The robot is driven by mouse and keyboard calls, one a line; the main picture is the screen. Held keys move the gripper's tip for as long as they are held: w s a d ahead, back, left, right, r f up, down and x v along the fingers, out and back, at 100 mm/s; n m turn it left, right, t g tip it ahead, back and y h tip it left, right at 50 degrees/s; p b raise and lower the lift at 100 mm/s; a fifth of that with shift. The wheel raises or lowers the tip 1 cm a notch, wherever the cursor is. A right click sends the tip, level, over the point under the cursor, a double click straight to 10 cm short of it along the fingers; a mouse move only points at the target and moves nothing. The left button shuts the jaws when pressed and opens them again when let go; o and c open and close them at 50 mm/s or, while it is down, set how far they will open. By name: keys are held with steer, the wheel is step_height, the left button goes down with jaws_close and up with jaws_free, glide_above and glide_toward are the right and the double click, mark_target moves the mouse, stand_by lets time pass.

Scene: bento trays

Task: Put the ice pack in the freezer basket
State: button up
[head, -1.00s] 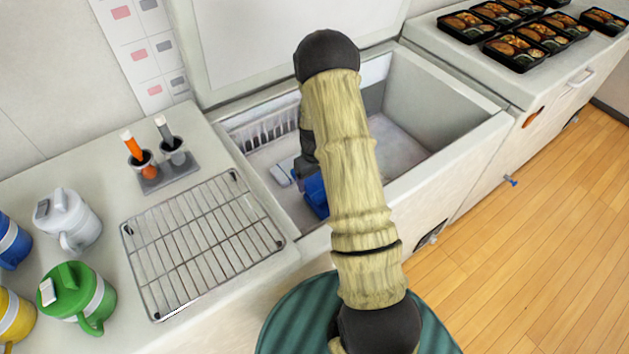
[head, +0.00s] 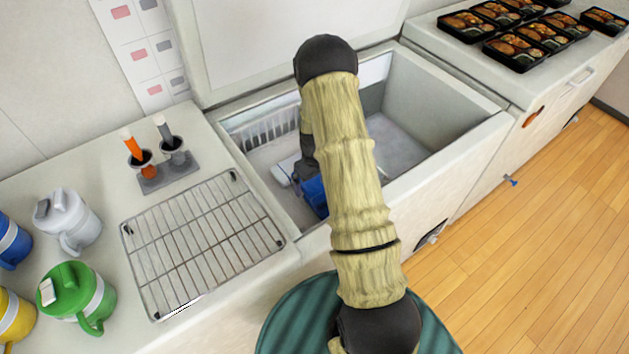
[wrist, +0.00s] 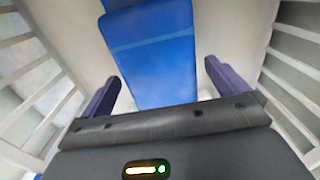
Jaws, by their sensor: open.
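The ice pack (wrist: 160,75) is a flat blue slab with a paler band across it, in the wrist view. It lies between and beyond my gripper's two open purple fingers (wrist: 164,72), with a gap on either side. In the head view, part of the blue ice pack (head: 315,192) shows low in the open chest freezer, beside my arm, which hides the rest. The freezer basket (head: 265,130) shows as a white slatted wall at the freezer's left. White slats (wrist: 35,75) also stand on both sides in the wrist view.
The chest freezer (head: 455,145) is open, its lid raised behind. A wire rack (head: 203,245) and several jugs (head: 72,290) stand on the left counter. Bento trays (head: 515,50) sit on the right counter. The freezer floor right of my arm looks clear.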

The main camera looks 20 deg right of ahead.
mark_target(314, 182)
step_height(314, 182, up, 12)
stand_by(0.4)
stand_by(0.4)
steer(key=s+a+r+m+t, duration=0.1)
steer(key=s+a+r, duration=0.4)
steer(key=s, duration=0.4)
steer(key=s+a+r+m+t, duration=0.1)
steer(key=s+a+r, duration=0.4)
steer(key=s+r, duration=0.2)
steer(key=shift+s+a+r+t, duration=0.3)
steer(key=shift+s+a, duration=0.1)
steer(key=shift+s, duration=0.8)
